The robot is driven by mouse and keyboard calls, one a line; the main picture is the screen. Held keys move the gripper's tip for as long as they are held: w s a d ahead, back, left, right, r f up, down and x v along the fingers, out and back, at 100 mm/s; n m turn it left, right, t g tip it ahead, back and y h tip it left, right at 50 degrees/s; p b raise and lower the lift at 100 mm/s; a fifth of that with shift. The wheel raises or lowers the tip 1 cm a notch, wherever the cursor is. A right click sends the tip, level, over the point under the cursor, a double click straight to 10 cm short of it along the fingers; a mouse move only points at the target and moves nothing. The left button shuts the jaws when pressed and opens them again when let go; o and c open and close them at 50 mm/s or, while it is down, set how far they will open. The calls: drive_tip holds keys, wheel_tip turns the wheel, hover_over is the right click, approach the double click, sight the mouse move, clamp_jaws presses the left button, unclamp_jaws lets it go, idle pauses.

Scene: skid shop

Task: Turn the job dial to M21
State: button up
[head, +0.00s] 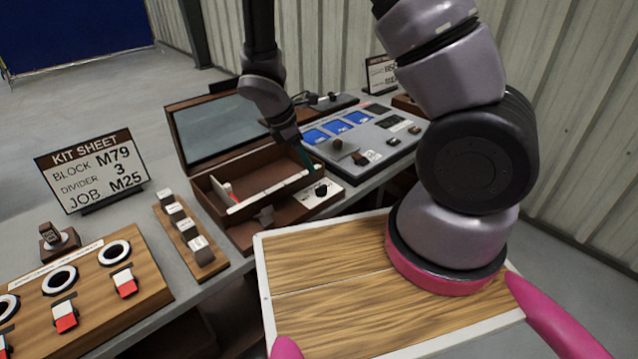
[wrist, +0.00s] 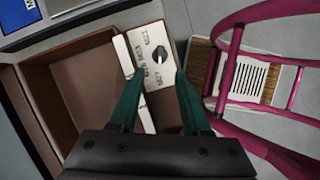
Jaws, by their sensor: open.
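The job dial is a dark knob (wrist: 158,57) on a white plate with printed labels around it, too small to read surely. It also shows in the head view as a small black knob (head: 321,190) at the right end of the open brown box. My gripper (wrist: 156,82) is open, its two green fingers apart on either side of the plate's lower part in the wrist view. Nothing is between the fingers. In the head view my gripper (head: 306,158) is above and left of the dial. I cannot tell which mark the knob points to.
The kit sheet (head: 92,170) reads block M79, divider 3, job M25. The brown box (head: 247,237) has a raised lid and inner walls below my gripper. A panel with blue screens (head: 338,127) stands behind. A wooden deck (head: 325,310) with a white rim is in front.

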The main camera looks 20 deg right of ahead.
sight(321, 186)
drive_tip(key=x, duration=0.9)
drive_tip(key=shift+f, duration=0.15)
drive_tip(key=shift+c, duration=0.3)
clamp_jaws()
